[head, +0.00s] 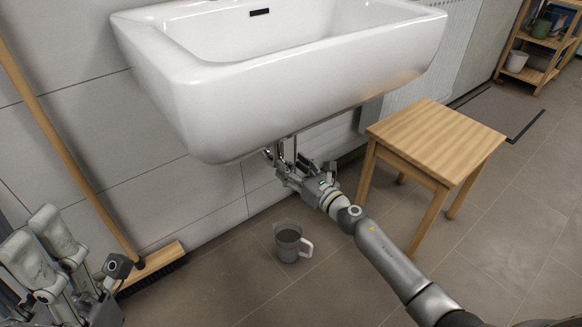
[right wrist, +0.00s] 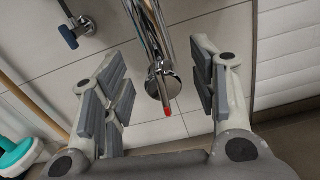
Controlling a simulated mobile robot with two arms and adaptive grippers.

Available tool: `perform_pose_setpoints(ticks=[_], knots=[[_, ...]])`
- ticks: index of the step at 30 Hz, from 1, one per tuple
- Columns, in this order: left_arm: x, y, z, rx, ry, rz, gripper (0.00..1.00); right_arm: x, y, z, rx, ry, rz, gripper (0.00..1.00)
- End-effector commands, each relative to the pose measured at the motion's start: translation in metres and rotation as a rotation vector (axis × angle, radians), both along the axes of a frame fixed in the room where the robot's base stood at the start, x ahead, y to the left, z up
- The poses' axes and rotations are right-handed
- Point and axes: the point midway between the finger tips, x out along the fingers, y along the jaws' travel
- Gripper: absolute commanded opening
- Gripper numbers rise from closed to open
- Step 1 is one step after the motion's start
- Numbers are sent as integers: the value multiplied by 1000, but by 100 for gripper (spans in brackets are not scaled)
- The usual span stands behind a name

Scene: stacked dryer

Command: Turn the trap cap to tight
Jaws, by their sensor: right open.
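The chrome trap under the sink shows in the right wrist view, its pipe running down to a round cap (right wrist: 160,82). A lever with a red tip (right wrist: 167,110) sticks out from the cap. My right gripper (right wrist: 160,78) is open, with one finger on each side of the cap and a visible gap to both. In the head view my right gripper (head: 284,162) is under the white sink (head: 270,90), and the cap is mostly hidden. My left gripper (head: 34,232) is at the lower left, fingers apart and empty, far from the trap.
A grey jug (head: 288,243) stands on the floor below the trap. A wooden stool (head: 437,140) is right of my right arm. A broom (head: 70,145) leans on the wall at left. A blue-handled valve (right wrist: 68,37) is on the wall.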

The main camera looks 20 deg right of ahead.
Motion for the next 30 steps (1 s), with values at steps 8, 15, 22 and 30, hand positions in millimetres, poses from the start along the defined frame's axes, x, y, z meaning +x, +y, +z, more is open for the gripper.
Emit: perform_pose_setpoints(ticks=[8, 15, 22, 30], knots=[[0, 1, 5, -4, -19, 3, 40, 10, 4, 0, 0, 1, 0, 54], [0, 1, 5, -6, -17, 3, 40, 10, 4, 0, 1, 0, 0, 46], [1, 0, 3, -5, -11, 3, 40, 10, 4, 0, 1, 0, 0, 17], [2, 0, 2, -4, -7, 2, 40, 10, 4, 0, 15, 5, 0, 10]])
